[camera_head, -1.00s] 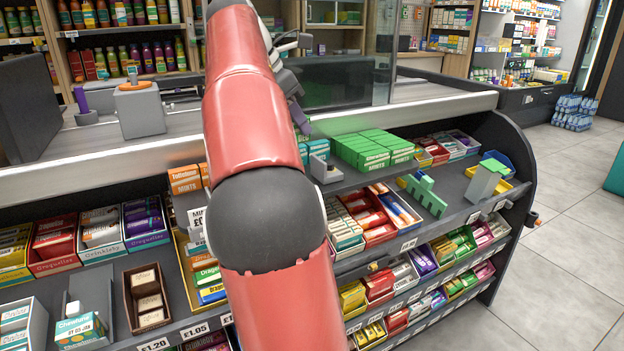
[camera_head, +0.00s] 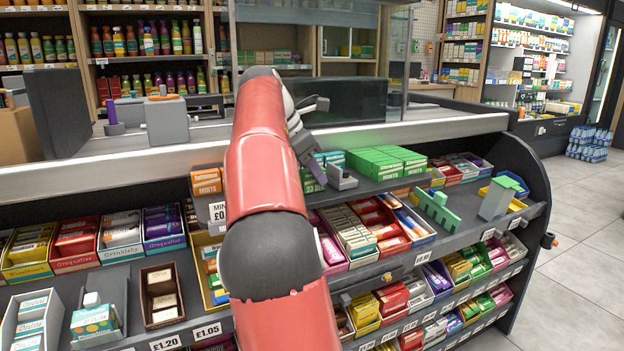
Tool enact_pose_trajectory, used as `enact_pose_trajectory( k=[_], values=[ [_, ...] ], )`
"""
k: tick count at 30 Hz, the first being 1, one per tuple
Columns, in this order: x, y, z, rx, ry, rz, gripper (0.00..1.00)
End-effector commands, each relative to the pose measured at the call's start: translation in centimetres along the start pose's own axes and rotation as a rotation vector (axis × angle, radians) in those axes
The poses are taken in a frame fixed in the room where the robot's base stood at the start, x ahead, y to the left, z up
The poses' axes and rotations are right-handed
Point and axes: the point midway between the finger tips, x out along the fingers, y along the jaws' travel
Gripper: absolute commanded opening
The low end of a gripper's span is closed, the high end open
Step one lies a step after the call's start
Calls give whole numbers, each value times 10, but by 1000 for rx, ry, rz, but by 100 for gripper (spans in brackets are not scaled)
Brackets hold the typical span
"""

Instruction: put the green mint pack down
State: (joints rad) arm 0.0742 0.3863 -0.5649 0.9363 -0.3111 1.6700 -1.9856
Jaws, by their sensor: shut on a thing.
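My gripper (camera_head: 308,152) is shut, pointing down beside my red arm at the top shelf. A green-and-white pack (camera_head: 313,178), which looks like the mint pack, shows just below the fingers. My arm hides part of it, and I cannot tell whether it touches the shelf. A block of green mint packs (camera_head: 388,160) lies in rows on the top shelf, right of my gripper.
Orange packs (camera_head: 206,182) are left of my arm. A green toothed piece (camera_head: 437,208) and a grey block (camera_head: 495,201) stand on the shelf at right, with bare shelf around them. Candy trays (camera_head: 388,238) fill the tier below. The metal counter edge (camera_head: 430,130) runs behind.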

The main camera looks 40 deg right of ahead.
Motion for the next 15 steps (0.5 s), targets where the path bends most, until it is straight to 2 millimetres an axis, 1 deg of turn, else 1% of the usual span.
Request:
enact_pose_trajectory(
  k=[7,8,12,15],
  values=[
    [2,0,-1,1,0,1,0],
    [1,0,-1,1,0,1,26],
    [1,0,-1,1,0,1,44],
    [1,0,-1,1,0,0,45]
  ],
)
